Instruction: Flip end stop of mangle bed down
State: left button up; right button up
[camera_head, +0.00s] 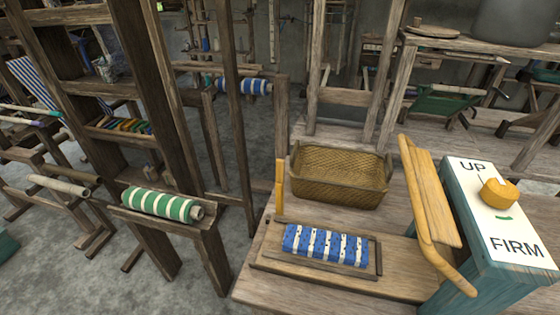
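The mangle bed (342,287) is a flat wooden board with a low frame on the table at lower middle. A blue and white striped cloth roll (325,245) lies in the frame. A narrow yellow wooden piece (280,188) stands upright at the bed's far left corner; it looks like the end stop. A larger yellow wooden frame (434,200) stands tilted at the bed's right end, beside the teal box. I cannot tell for certain which yellow piece is the end stop. Neither of my grippers is in view.
A woven basket (341,174) stands behind the bed. The teal box (500,215) carries a yellow knob (498,193) and the words UP and FIRM. A green and white roll (162,204) rests on a wooden stand at left. Dark loom posts (240,110) rise left of the table.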

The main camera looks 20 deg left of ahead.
aim_at(280, 163)
jog(key=i+j+z, duration=0.2)
jog(key=j, duration=0.5)
jog(key=j+z, duration=0.25)
jog(key=j, duration=0.45)
jog(key=i+j+z, duration=0.1)
jog(key=j, duration=0.75)
jog(key=j+z, duration=0.15)
jog(key=j, duration=0.75)
